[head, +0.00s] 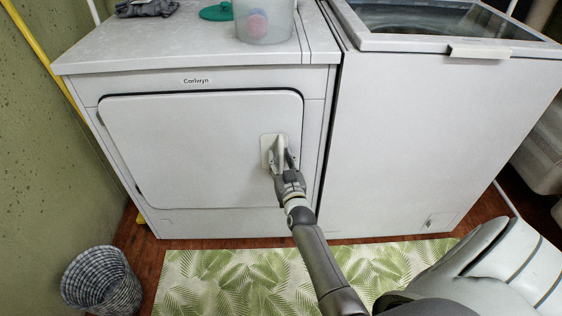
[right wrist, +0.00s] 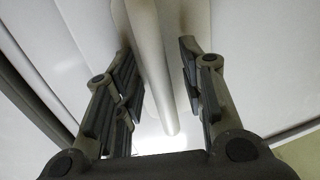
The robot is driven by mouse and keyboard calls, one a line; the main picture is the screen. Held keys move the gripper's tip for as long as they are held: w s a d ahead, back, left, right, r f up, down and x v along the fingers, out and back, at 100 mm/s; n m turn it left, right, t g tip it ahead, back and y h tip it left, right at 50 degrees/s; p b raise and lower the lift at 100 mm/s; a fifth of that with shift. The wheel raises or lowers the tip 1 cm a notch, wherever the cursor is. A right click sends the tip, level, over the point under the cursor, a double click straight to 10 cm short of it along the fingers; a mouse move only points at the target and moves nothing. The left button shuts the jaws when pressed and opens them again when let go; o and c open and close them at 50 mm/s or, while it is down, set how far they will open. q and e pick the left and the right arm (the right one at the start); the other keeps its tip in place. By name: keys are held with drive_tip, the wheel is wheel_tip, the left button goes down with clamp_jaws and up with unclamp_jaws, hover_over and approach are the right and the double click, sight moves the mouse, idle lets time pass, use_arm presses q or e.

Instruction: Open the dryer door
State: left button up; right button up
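The white dryer (head: 88,88) stands at the left in the head view. Its front door (head: 190,150) looks closed, flush with the cabinet. A pale upright handle (head: 279,147) sits on a plate near the door's right edge. My right gripper (head: 286,164) is at this handle. In the right wrist view the handle bar (right wrist: 150,60) runs between the two fingers of the right gripper (right wrist: 160,62). The fingers are apart, with a clear gap on the right side of the bar; contact on the left side cannot be told. My left gripper is not in view.
A washer (head: 430,130) stands close on the right. A clear tub (head: 264,22), a green lid (head: 216,12) and dark cloth (head: 146,8) lie on the dryer top. A woven basket (head: 101,282) stands at lower left. A leaf-patterned rug (head: 215,282) covers the floor in front.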

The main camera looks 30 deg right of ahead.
drive_tip(key=shift+c, duration=0.2)
clamp_jaws()
drive_tip(key=shift+a, duration=0.1)
